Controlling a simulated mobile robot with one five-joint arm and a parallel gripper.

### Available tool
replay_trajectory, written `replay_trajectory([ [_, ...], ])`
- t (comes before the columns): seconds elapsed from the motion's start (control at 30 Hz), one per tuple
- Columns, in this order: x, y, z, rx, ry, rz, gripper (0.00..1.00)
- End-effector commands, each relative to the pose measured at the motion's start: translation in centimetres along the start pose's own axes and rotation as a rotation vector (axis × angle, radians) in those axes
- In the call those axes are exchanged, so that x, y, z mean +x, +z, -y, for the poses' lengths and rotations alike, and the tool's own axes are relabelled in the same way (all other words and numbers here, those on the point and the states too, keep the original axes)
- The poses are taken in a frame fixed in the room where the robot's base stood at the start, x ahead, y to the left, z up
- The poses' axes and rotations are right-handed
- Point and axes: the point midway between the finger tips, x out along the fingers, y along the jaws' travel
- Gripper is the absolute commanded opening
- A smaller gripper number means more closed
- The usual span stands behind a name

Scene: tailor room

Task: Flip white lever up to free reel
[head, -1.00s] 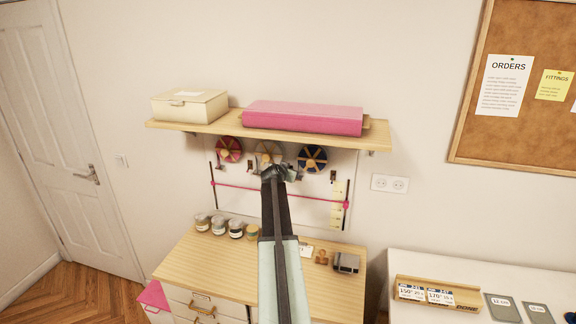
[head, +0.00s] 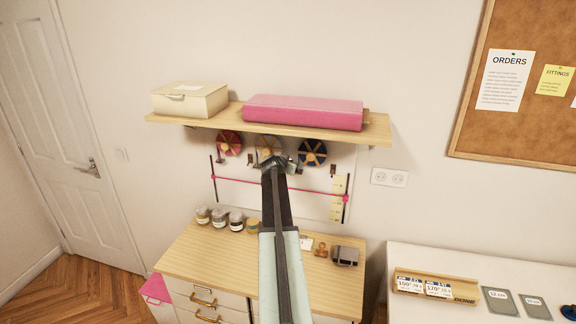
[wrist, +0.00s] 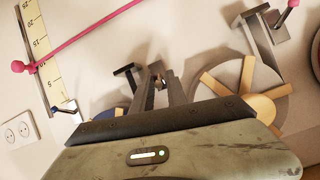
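The middle reel (head: 268,148), grey with light wooden spokes, hangs on the wall board under the shelf. It also shows in the wrist view (wrist: 240,85). My gripper (head: 278,162) is in front of its lower part and hides some of it. In the wrist view, my gripper's fingers (wrist: 160,82) lie close together, with a small light-brown bit visible between them. I cannot make out the white lever clearly; the fingers may cover it. A grey bracket with a pink-tipped lever (wrist: 292,4) is at upper right, and a blue-tipped lever (wrist: 66,108) at the left.
A red reel (head: 228,144) and a blue reel (head: 312,154) flank the middle one. The shelf (head: 215,118) overhangs them closely. A pink cord (head: 235,182) runs across the board below, beside a ruler (head: 337,200). Jars (head: 219,217) stand on the cabinet top.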

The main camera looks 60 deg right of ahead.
Motion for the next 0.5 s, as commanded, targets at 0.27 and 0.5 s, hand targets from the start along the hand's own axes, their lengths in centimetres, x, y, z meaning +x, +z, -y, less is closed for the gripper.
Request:
replay_trajectory([
  [0.27,-4.2,-0.3,0.1,-0.001,0.0,0.0,0.18],
  [0.5,-7.8,-0.1,0.1,-0.001,-0.001,0.0,0.18],
])
